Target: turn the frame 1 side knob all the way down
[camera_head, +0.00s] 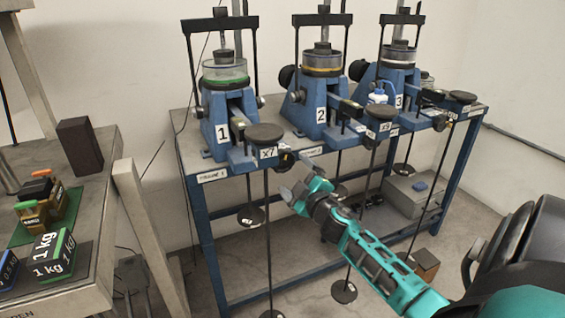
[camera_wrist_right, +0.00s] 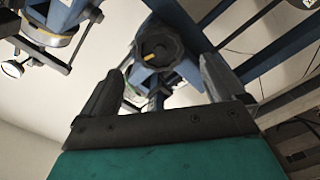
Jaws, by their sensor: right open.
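Frame 1 (camera_head: 221,110) is the blue lever frame at the left of the bench, marked with a white "1" plate. Its side knob (camera_head: 285,160) is a round black knob low on its right side, next to the x7 pan. In the right wrist view the knob (camera_wrist_right: 160,45) faces me, with a yellow mark just below its centre. My right gripper (camera_head: 300,181) is open and empty, just below and in front of the knob. In the wrist view its fingers (camera_wrist_right: 160,84) stand on either side of the knob's line, apart from it. My left gripper is not in view.
Frame 2 (camera_head: 321,115) and frame 3 (camera_head: 387,85) stand to the right on the same blue bench (camera_head: 215,175). A round pan marked x7 (camera_head: 265,134) and hanging rods are close to the gripper. A side table (camera_head: 100,205) with weights stands at left.

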